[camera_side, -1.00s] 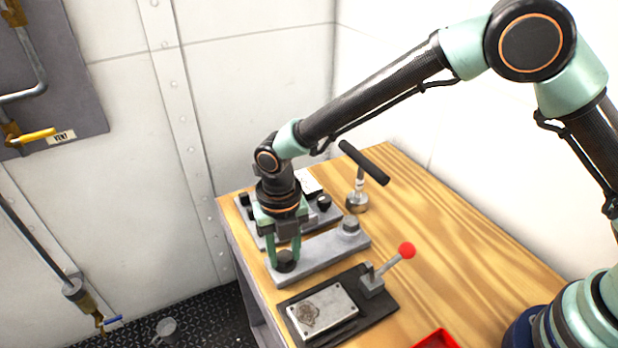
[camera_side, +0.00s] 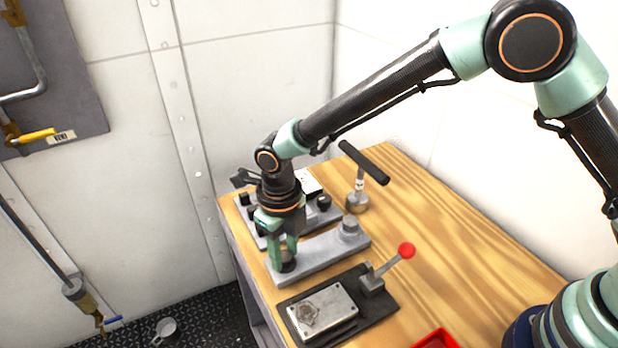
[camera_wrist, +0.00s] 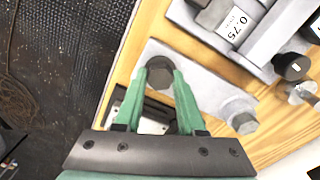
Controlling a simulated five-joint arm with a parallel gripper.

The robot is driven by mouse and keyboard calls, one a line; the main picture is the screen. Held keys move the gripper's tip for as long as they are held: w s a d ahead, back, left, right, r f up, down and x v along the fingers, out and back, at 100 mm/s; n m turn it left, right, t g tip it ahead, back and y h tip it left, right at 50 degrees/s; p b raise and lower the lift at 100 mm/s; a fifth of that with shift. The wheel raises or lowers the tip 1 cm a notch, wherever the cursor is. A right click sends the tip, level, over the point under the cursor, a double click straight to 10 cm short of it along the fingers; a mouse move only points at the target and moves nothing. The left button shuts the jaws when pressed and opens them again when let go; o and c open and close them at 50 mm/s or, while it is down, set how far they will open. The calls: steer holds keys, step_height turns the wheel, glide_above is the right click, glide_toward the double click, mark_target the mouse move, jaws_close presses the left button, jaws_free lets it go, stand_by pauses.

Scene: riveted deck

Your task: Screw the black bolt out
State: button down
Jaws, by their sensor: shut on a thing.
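The black bolt (camera_side: 288,266) stands in the left end of a grey metal block (camera_side: 318,257) on the wooden bench. In the wrist view its dark head (camera_wrist: 160,73) sits between my fingertips. My gripper (camera_side: 285,258) points down and is shut on the bolt head. It also shows in the wrist view (camera_wrist: 160,68). The bolt's shank is hidden, so how far it stands out of the block cannot be told. A second, grey bolt (camera_side: 350,224) stands at the block's right end; the wrist view shows it too (camera_wrist: 243,122).
In front lies a black base with a metal plate (camera_side: 323,309) and a red-knobbed lever (camera_side: 406,250). Behind are a plate with black knobs (camera_side: 323,203) and a black T-handle (camera_side: 364,163). A red tray (camera_side: 437,340) is at the front edge. The bench's right side is clear.

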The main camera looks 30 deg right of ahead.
mark_target(285, 255)
steer(key=shift+f, duration=0.15)
steer(key=c, duration=0.5)
jaws_free()
steer(key=shift+r, duration=0.2)
step_height(285, 255, up, 12)
